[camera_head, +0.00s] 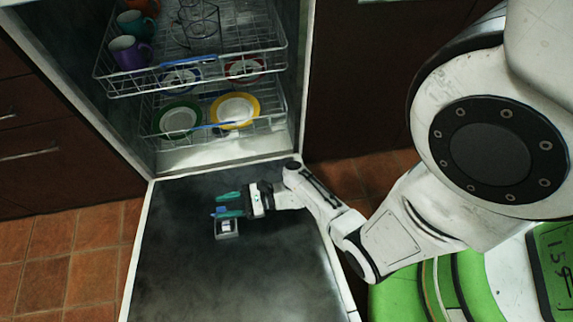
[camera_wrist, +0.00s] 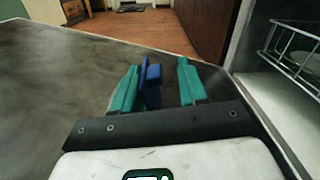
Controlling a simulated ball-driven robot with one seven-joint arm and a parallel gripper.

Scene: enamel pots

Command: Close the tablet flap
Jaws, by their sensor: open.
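The tablet flap is blue and shows in the wrist view (camera_wrist: 151,84), standing up between my two teal fingers, close beside the left one. I cannot tell whether it touches that finger. In the head view only a little blue of the flap (camera_head: 217,211) shows beside a teal finger. Below it, a small grey tablet compartment (camera_head: 227,236) is set in the inner face of the lowered dishwasher door (camera_head: 200,285), with something pale inside. My gripper (camera_head: 220,204) is open, just above the compartment, with its fingers pointing left; it also shows in the wrist view (camera_wrist: 158,66).
The dishwasher's lower rack (camera_head: 270,128) holds plates, including a green-rimmed plate (camera_head: 177,119) and a yellow-rimmed plate (camera_head: 235,109). The upper rack (camera_head: 105,84) holds mugs, including a purple mug (camera_head: 130,55). The front part of the door is bare. Dark cabinets (camera_head: 350,90) flank the machine.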

